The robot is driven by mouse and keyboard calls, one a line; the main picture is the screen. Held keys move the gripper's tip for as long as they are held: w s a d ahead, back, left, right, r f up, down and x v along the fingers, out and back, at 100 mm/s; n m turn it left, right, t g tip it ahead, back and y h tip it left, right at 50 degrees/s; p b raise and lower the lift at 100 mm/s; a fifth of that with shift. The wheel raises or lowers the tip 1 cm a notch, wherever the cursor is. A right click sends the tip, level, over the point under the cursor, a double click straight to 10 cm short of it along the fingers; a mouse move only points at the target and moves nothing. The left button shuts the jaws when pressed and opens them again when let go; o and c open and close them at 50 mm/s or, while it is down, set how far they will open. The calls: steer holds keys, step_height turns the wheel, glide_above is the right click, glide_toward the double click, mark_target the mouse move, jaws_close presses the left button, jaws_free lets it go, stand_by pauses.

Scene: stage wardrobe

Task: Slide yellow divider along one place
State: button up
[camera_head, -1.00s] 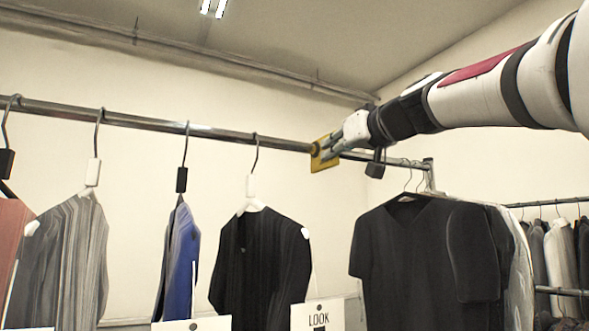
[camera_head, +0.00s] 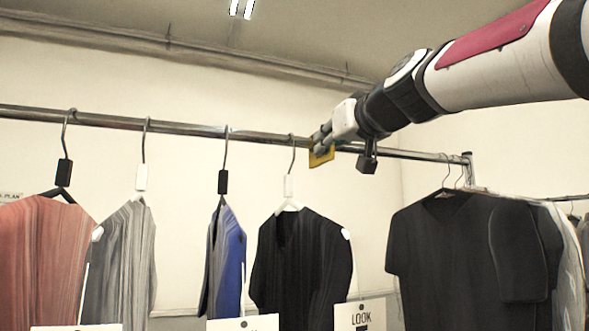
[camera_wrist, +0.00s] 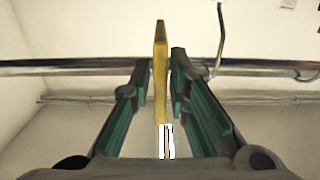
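The yellow divider (camera_head: 321,157) is a flat plate on the metal rail (camera_head: 255,136), right of the hook of the black top's hanger (camera_head: 293,160). My gripper (camera_head: 324,140) reaches it from the right and is shut on it. In the wrist view the divider (camera_wrist: 160,75) stands edge-on between the two fingertips of my gripper (camera_wrist: 160,72), with the rail (camera_wrist: 70,67) crossing behind. The fingers lie close along both sides of the plate; the contact itself is hard to make out. A hanger hook (camera_wrist: 220,35) shows just to the right there.
Left of the divider hang a blue garment (camera_head: 228,255), a grey striped one (camera_head: 122,255) and a reddish one (camera_head: 42,250). Right of it hangs a black T-shirt (camera_head: 450,250). The rail between divider and T-shirt is free of hangers. White cards (camera_head: 362,315) stand below.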

stand_by(0.3)
steer(key=v, duration=1.2)
steer(key=shift+s, duration=0.1)
